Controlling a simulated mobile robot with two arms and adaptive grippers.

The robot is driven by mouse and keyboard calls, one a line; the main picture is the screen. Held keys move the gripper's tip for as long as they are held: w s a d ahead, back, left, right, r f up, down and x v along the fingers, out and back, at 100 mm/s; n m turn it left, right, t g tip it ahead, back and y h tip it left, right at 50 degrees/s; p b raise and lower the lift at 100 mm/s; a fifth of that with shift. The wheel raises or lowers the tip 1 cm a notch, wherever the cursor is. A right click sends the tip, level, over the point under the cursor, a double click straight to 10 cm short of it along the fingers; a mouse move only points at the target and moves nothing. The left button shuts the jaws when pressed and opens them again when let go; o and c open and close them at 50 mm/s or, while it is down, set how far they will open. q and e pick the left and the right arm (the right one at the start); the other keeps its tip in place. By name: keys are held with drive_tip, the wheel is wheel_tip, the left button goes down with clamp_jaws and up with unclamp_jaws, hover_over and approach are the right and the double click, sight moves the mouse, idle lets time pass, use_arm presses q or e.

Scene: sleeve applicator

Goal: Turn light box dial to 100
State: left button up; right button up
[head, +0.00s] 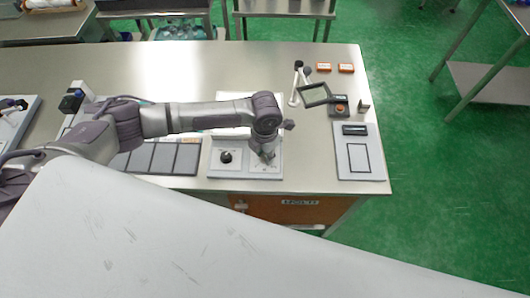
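The light box panel (217,170) is a pale plate at the front edge of the steel table. A black dial knob (226,156) stands on its left half and is uncovered. My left arm reaches across from the left. My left gripper (267,156) points down over the right half of the panel, to the right of the black knob. It hides what lies beneath it, and I cannot tell whether it touches anything or how its fingers stand. The dial's scale marks are too small to read. My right gripper is not in view.
A row of dark grey panels (162,158) lies left of the light box. A framed magnifier (315,95), a small orange-buttoned box (340,107) and a white plate with a black rectangle (359,157) are on the right. The table's middle back (200,65) is clear.

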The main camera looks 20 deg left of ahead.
sight(265, 155)
use_arm(q)
drive_tip(key=o, duration=0.4)
wheel_tip(265, 155, up, 12)
idle(0.5)
idle(0.3)
